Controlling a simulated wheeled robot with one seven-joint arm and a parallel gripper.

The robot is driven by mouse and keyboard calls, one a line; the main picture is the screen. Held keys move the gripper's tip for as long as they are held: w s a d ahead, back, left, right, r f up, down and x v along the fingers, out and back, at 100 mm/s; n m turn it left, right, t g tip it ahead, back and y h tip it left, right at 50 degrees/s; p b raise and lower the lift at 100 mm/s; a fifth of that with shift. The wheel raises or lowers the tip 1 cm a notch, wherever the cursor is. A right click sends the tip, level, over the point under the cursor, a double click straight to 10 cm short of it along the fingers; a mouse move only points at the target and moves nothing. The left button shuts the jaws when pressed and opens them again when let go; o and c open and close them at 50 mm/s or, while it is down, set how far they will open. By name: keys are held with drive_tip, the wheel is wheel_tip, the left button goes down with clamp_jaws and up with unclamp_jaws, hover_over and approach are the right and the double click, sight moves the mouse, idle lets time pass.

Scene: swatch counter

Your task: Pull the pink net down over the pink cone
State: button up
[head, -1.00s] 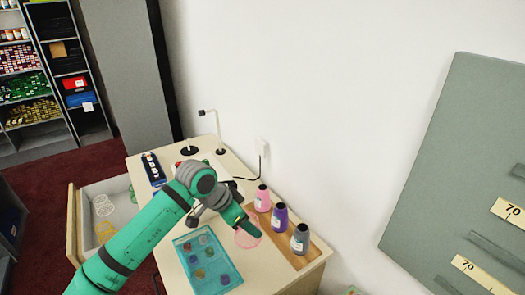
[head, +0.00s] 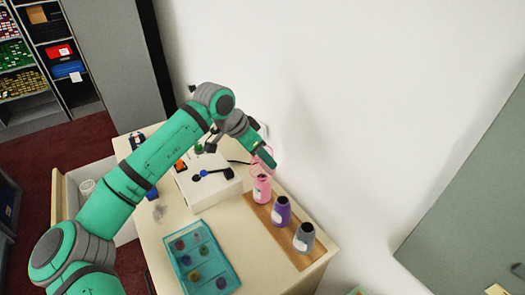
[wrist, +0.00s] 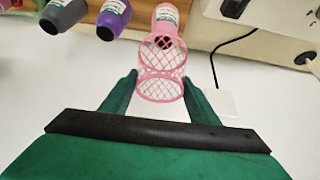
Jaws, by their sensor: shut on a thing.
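The pink cone (head: 262,191) stands upright at the far end of a row of three cones. It also shows at the top of the wrist view (wrist: 167,14). The pink net (head: 256,161) is an open mesh sleeve with a rim at each end. My gripper (head: 267,161) is shut on it just above the cone. In the wrist view the net (wrist: 161,87) sits between my two fingers (wrist: 160,84). Its far end overlaps the cone's dark tip; I cannot tell whether it is around the tip or only in front of it.
A purple cone (head: 282,211) and a grey cone (head: 304,238) stand beside the pink one on a wooden board (head: 290,246). A teal tray (head: 188,273) with small round pieces lies on the counter. A white box (head: 204,190) stands left of the cones. The wall is close behind.

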sight(262, 182)
drive_tip(key=shift+f, duration=6.05)
drive_tip(key=o, duration=1.1)
drive_tip(key=v, duration=1)
drive_tip(key=shift+s+a+r, duration=0.1)
drive_tip(key=shift+s+r, duration=0.1)
drive_tip(key=shift+r, duration=0.15)
